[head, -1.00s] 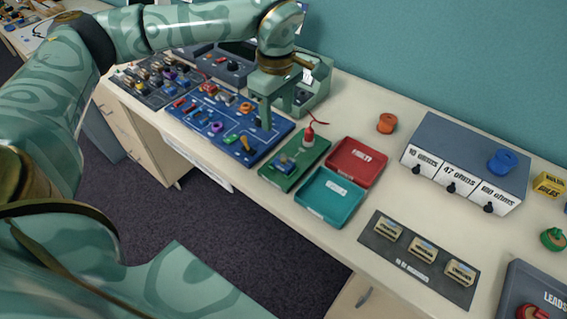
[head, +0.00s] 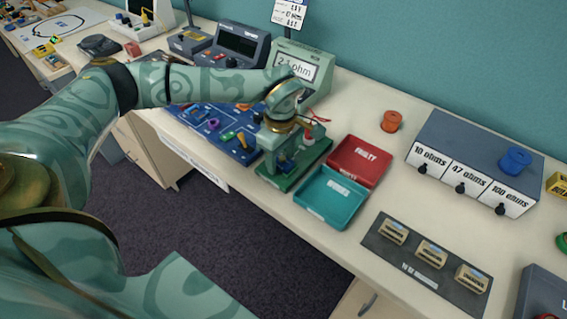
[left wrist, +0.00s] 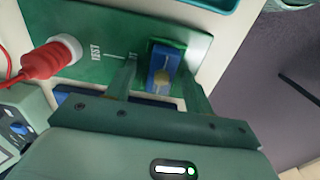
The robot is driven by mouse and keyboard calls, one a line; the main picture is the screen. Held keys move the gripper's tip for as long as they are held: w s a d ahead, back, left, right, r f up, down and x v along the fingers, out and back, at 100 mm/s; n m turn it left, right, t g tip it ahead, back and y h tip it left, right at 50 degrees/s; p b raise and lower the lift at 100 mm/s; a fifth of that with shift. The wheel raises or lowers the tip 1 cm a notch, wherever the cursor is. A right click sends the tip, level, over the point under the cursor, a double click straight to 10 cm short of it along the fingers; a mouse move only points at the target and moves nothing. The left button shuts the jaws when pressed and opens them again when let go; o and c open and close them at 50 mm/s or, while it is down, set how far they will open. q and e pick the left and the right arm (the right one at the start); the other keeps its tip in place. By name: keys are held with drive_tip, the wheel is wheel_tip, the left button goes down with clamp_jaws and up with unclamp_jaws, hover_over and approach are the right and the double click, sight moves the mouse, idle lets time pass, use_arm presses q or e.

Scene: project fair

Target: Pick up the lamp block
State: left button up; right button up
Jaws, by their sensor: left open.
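The lamp block is most likely the small blue block with a green edge and a pale round bump (left wrist: 163,72) in the left wrist view. It sits on the green test board (left wrist: 105,40). My left gripper (left wrist: 159,66) is open, with one finger on each side of the block. The block is not visibly clamped. In the head view my left gripper (head: 278,165) points down over the green board (head: 312,158) and hides most of the block. My right gripper is not in view.
A red probe (left wrist: 52,58) with a red lead rests on the board beside the gripper. A teal tray (head: 330,215) and a red tray (head: 372,168) stand to the right. A blue board with parts (head: 240,150) lies to the left, and a meter (head: 305,62) stands behind.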

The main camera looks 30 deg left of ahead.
use_arm(q)
clamp_jaws()
drive_tip(key=shift+r+p, duration=0.3)
drive_tip(key=shift+r, duration=0.25)
wheel_tip(320, 180, up, 3)
drive_tip(key=shift+s+d+p, duration=0.15)
drive_tip(key=shift+p, duration=0.35)
drive_tip(key=s+d+r+p, duration=0.4)
drive_tip(key=s+d+r, duration=0.3)
drive_tip(key=s+r, duration=0.4)
drive_tip(key=shift+s+r+p, duration=0.35)
drive_tip(key=shift+r, duration=0.15)
